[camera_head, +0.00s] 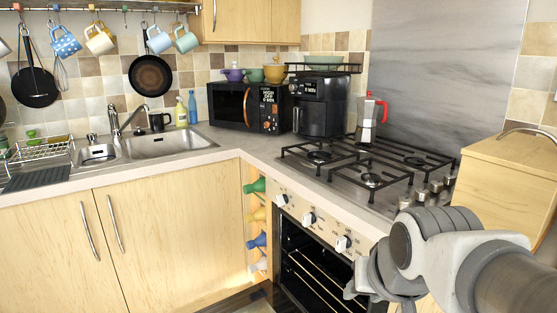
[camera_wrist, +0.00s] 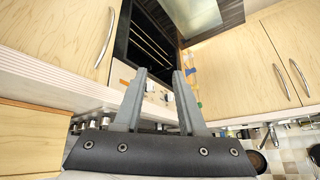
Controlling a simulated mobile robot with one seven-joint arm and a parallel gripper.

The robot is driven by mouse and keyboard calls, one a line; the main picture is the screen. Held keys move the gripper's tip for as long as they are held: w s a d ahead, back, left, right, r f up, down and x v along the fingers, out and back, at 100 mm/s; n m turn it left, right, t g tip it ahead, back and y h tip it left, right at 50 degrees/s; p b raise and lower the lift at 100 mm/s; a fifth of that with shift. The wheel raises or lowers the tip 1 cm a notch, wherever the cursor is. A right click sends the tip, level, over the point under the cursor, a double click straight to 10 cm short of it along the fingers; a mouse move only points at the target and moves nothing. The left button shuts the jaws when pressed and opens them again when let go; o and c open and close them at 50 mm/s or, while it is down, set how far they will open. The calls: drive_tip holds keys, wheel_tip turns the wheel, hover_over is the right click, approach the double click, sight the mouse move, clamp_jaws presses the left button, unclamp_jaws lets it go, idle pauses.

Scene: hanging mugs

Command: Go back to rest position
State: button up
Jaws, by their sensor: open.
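My gripper (camera_wrist: 158,74) is open and empty in the wrist view, with two grey fingers apart. That view is upside down, and the oven shows beyond the fingers. In the head view my arm reaches in from the right, in front of the oven and hob, and the fingertips cannot be made out there. A blue dotted mug (camera_head: 66,43), a cream mug (camera_head: 99,41), a light blue mug (camera_head: 158,41) and a teal mug (camera_head: 185,41) hang from the rail at the upper left. A black mug (camera_head: 159,121) stands behind the sink.
The oven (camera_head: 311,268) is open, its door (camera_head: 250,303) lowered near the floor. The gas hob (camera_head: 370,172) carries a red and silver moka pot (camera_head: 369,118). An air fryer (camera_head: 320,104) and microwave (camera_head: 246,106) stand in the corner. A wooden box (camera_head: 503,178) is at the right.

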drive_tip(key=s+n+g, duration=0.1)
drive_tip(key=s+n, duration=0.1)
drive_tip(key=s, duration=0.6)
wheel_tip(320, 180, up, 21)
drive_tip(key=p, duration=2.1)
drive_tip(key=shift+w+d+m+p, duration=0.3)
drive_tip(key=shift+d+p, duration=0.05)
drive_tip(key=shift+d, duration=0.05)
drive_tip(key=shift+s, duration=0.15)
